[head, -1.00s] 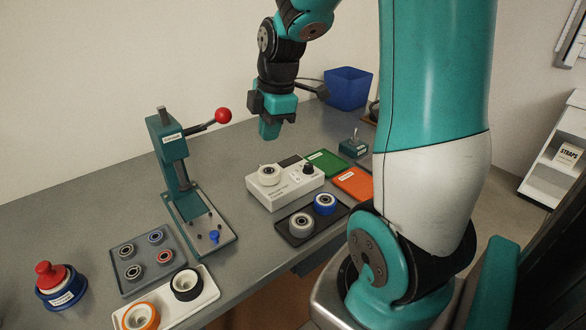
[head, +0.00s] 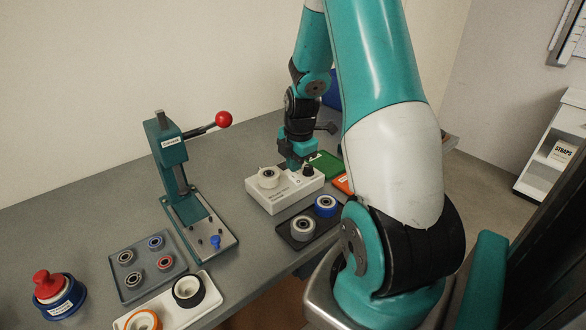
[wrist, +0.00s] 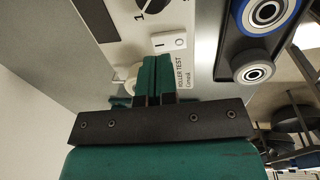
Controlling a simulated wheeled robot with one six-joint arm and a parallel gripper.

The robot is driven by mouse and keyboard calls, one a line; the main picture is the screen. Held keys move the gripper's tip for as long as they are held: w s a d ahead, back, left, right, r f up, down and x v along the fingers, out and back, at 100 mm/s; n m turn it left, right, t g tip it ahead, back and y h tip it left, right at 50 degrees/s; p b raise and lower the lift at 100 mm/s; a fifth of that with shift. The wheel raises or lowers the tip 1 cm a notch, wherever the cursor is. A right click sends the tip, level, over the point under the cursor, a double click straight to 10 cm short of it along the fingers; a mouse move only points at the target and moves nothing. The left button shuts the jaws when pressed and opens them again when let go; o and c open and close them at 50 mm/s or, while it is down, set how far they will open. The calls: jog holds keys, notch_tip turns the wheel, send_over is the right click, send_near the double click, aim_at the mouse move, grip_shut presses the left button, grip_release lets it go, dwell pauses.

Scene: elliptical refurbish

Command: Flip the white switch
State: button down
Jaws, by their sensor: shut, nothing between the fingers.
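The white switch (wrist: 169,42) is a small rocker on the top of the white roller-test box (head: 284,189), and it shows just beyond my fingertips in the wrist view. My gripper (wrist: 155,62) is shut and empty, its two teal fingers together. The fingertips are close to the switch, a little toward the lower left of it in the wrist view; I cannot tell whether they touch the box. In the head view my gripper (head: 294,165) is low over the back of the box, and the switch is too small to make out.
A white roller (head: 268,177) and a black knob (head: 308,171) are on the box. A black tray (head: 290,236) with two rollers lies in front. A green press (head: 175,165) with a red-ball lever stands left. A green mat (head: 325,164) lies right.

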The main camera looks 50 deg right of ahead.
aim_at(296, 180)
jog(key=shift+w+f, duration=0.15)
jog(key=shift+f, duration=0.55)
jog(key=shift+w+f, duration=0.1)
jog(key=shift+f, duration=0.55)
